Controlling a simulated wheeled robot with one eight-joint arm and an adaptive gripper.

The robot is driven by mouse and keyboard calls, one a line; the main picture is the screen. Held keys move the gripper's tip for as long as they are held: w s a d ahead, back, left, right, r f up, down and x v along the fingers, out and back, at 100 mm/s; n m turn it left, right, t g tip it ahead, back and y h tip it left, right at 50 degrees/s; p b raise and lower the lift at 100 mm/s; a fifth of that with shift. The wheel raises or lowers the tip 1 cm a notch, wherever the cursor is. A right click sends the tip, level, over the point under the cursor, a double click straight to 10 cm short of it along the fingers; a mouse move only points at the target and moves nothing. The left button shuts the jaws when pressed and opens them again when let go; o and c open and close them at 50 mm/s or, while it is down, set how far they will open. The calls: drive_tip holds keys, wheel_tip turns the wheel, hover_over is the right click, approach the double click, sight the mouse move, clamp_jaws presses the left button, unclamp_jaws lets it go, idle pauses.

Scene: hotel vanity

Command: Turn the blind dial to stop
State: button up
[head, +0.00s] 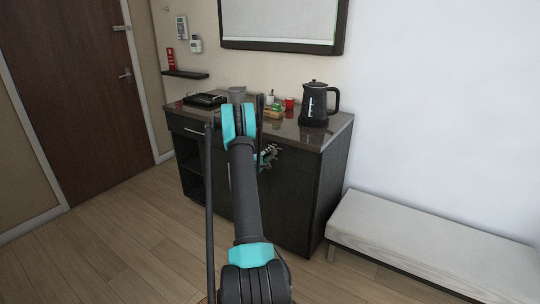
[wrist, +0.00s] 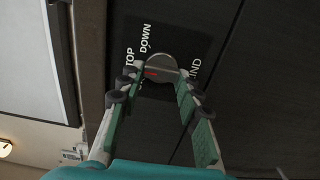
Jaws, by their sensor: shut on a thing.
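The blind dial (wrist: 162,62) is a small round grey knob on a dark panel (wrist: 185,40) in the wrist view. The labels DOWN (wrist: 146,38), a partly hidden STOP (wrist: 128,66) and a partly hidden BLIND (wrist: 195,69) are around it. A short red mark lies on the dial's left part, on the STOP side. My gripper (wrist: 160,80) has its two fingers on either side of the dial and is shut on it. In the head view my gripper (head: 268,155) is at the front of the dark cabinet; the dial is hidden there.
The cabinet top (head: 325,132) carries a black kettle (head: 313,105), a black tray (head: 205,99), a grey bucket (head: 238,95) and a red cup (head: 289,103). A pale bench (head: 430,245) stands to the right. Wood floor (head: 110,245) is clear at the left.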

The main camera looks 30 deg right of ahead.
drive_tip(key=o, duration=1.2)
drive_tip(key=shift+a, duration=0.1)
drive_tip(key=shift+c, duration=0.2)
drive_tip(key=v, duration=1.2)
drive_tip(key=shift+f, duration=0.1)
drive_tip(key=s+a+r+m+g+y, duration=0.1)
drive_tip(key=s+a+r+m+y, duration=0.2)
drive_tip(key=s+a, duration=0.35)
drive_tip(key=s+a+r+y, duration=0.4)
drive_tip(key=s+a, duration=0.1)
drive_tip(key=a, duration=0.3)
drive_tip(key=s+a+f+y, duration=0.2)
drive_tip(key=s+a+y, duration=0.2)
drive_tip(key=s+a, duration=0.8)
drive_tip(key=s+a+f+m+g+y, duration=0.1)
drive_tip(key=s+a+y, duration=0.4)
drive_tip(key=s+a, duration=0.7)
drive_tip(key=shift+s+a+f+g+y, duration=0.3)
drive_tip(key=shift+s+a+f, duration=0.1)
drive_tip(key=shift+a+f, duration=0.05)
